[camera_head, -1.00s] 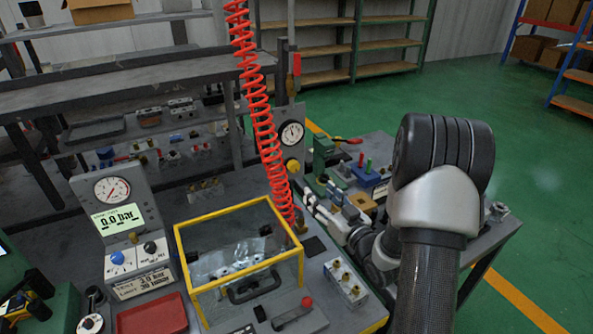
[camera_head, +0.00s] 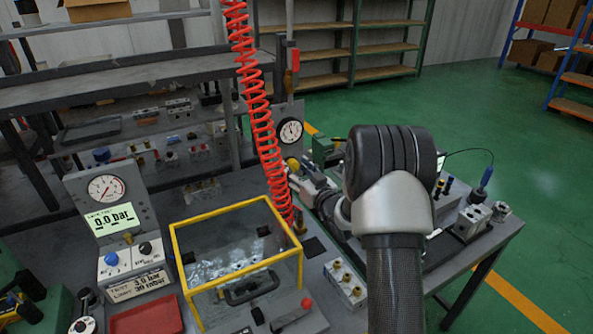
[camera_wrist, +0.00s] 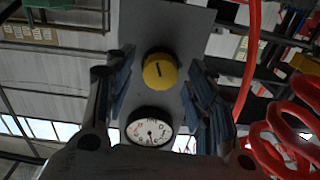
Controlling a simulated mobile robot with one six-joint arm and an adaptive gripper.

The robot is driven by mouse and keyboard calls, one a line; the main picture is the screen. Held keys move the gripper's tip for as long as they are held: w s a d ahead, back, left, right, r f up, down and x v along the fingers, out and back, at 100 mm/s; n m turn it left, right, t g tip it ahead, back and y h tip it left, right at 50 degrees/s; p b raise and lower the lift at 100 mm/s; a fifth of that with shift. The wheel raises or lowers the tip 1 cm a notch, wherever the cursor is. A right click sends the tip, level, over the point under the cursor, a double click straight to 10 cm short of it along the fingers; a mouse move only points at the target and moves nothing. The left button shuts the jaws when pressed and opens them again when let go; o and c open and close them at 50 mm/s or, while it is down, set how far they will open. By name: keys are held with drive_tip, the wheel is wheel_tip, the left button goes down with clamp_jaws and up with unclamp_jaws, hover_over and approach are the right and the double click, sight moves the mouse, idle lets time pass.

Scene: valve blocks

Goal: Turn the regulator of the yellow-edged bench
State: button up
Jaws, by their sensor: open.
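The yellow regulator knob (camera_head: 292,163) is on an upright grey panel at the back of the bench, below a round white gauge (camera_head: 291,131). In the wrist view the round yellow knob (camera_wrist: 160,71) has a dark mark on its face, and the gauge (camera_wrist: 149,127) shows below it. My gripper (camera_head: 297,176) is close to the knob in the head view. In the wrist view its fingers (camera_wrist: 161,80) are open, one on each side of the knob, with gaps beside it. Whether the fingertips reach the knob's depth is unclear.
A red coiled hose (camera_head: 262,120) hangs left of the panel and shows close to the right finger in the wrist view (camera_wrist: 268,150). A yellow-edged clear box (camera_head: 237,207) stands in front. A valve block (camera_head: 346,283) sits right of it. A pressure display (camera_head: 112,216) stands left.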

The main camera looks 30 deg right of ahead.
drive_tip(key=c, duration=1.1)
drive_tip(key=shift+o, duration=0.2)
drive_tip(key=shift+m, duration=0.3)
drive_tip(key=m+p, duration=0.1)
drive_tip(key=m, duration=0.5)
drive_tip(key=m+p, duration=0.1)
drive_tip(key=m, duration=0.5)
drive_tip(key=shift+p, duration=0.4)
drive_tip(key=shift+m, duration=0.5)
drive_tip(key=o, duration=1.1)
drive_tip(key=shift+c, duration=0.2)
